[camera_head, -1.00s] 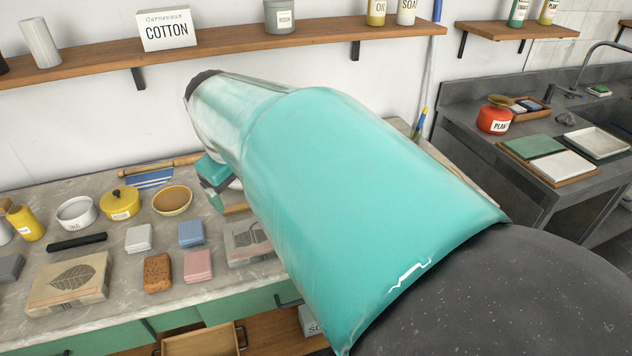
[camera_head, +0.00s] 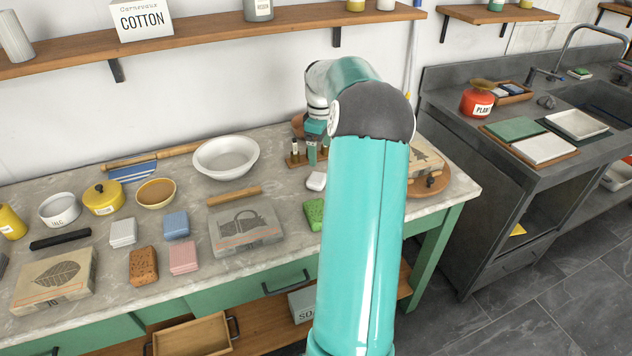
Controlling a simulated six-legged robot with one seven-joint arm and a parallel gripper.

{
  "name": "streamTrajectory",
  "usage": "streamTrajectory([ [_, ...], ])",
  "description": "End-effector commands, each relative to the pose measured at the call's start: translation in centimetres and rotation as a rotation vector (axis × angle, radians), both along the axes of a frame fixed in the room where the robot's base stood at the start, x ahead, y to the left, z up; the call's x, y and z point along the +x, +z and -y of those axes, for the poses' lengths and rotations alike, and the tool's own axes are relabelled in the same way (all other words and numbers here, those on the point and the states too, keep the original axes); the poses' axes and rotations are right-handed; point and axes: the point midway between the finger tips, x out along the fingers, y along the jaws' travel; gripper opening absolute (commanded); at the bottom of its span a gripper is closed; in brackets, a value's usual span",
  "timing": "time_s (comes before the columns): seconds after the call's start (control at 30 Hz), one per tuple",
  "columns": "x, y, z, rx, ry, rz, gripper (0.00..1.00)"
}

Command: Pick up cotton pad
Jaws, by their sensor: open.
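A small white rounded pad (camera_head: 316,181), which looks like the cotton pad, lies on the stone worktop (camera_head: 280,190) right of the middle. A stack of white square pads (camera_head: 123,232) lies farther left; I cannot tell for certain which is the cotton pad. My gripper (camera_head: 313,152) hangs at the end of my teal arm, small and partly hidden, over the back of the worktop near a small wooden rack. It is behind the white rounded pad in the picture and apart from it. It is open, and I see nothing held in it.
A green sponge (camera_head: 315,213) lies just in front of the white rounded pad. A wooden rack with bottles (camera_head: 296,156) and a white bowl (camera_head: 226,157) stand behind. A printed box (camera_head: 245,228) and blue (camera_head: 176,225) and pink pads (camera_head: 184,257) lie left.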

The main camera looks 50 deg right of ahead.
Motion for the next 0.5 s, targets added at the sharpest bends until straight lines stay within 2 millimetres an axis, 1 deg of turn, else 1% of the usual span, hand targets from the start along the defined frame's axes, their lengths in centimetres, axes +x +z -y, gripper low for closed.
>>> streamTrajectory([
  [0.03,0.0,-1.1,-0.1,0.003,0.0,-0.003,0.85],
  [0.1,0.0,-2.6,-0.1,0.005,0.001,-0.002,0.85],
  [0.23,0.2,-5.0,-0.2,0.003,0.003,-0.002,0.85],
  [0.3,0.2,-5.8,-0.2,0.002,0.002,-0.001,0.85],
  [0.5,0.4,-7.1,-0.2,0.001,0.002,0.0,0.85],
])
